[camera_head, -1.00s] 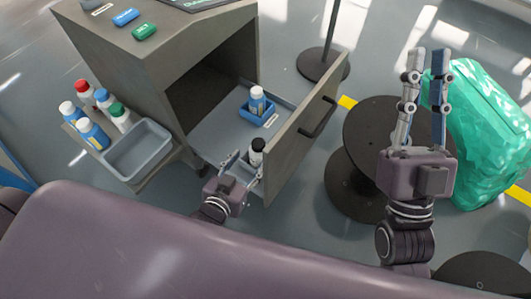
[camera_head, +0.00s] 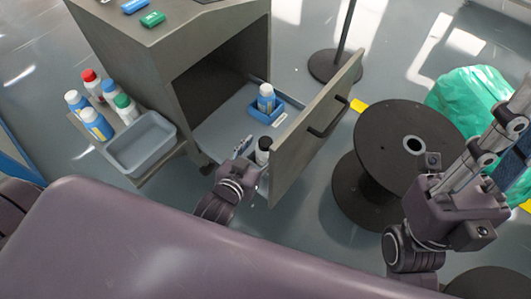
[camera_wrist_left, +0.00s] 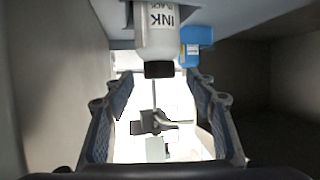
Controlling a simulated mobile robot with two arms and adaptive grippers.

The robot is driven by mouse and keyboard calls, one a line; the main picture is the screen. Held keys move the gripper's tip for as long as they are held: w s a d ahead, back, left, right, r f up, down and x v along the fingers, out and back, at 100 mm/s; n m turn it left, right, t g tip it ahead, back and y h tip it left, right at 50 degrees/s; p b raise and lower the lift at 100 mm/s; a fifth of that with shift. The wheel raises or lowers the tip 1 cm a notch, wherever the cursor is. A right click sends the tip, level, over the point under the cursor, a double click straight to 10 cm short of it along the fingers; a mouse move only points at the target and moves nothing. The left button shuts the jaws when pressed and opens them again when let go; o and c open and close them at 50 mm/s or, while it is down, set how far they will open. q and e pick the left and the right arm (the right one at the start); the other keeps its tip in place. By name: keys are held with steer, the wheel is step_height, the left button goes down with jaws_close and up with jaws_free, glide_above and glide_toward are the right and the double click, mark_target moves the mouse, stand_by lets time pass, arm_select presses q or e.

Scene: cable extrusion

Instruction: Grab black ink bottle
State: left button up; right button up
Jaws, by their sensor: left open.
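The black ink bottle (camera_head: 263,151) is white with a black cap. It stands in the open drawer (camera_head: 222,128), close to the drawer's front panel. My left gripper (camera_head: 250,168) is at the bottle's near side and hides its lower part in the head view. In the left wrist view the bottle (camera_wrist_left: 158,38) shows "INK" lettering and lies ahead, between the lines of the two spread fingers (camera_wrist_left: 157,90). The left gripper is open and empty. My right gripper (camera_head: 508,128) is at the right edge, its fingers apart and partly cut off.
A white-capped blue bottle (camera_head: 266,99) stands in a small blue holder (camera_head: 255,110) farther back in the drawer. The drawer front (camera_head: 308,140) rises just right of the black bottle. A grey bin (camera_head: 142,145) and several bottles stand left. A black spool (camera_head: 398,140) is at right.

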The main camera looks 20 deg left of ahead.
mark_target(264, 144)
arm_select(q)
steer(key=b+x, duration=0.1)
steer(key=x, duration=0.2)
steer(key=shift+w+d+f, duration=0.1)
steer(key=shift+w+f, duration=0.05)
jaws_close()
stand_by(0.3)
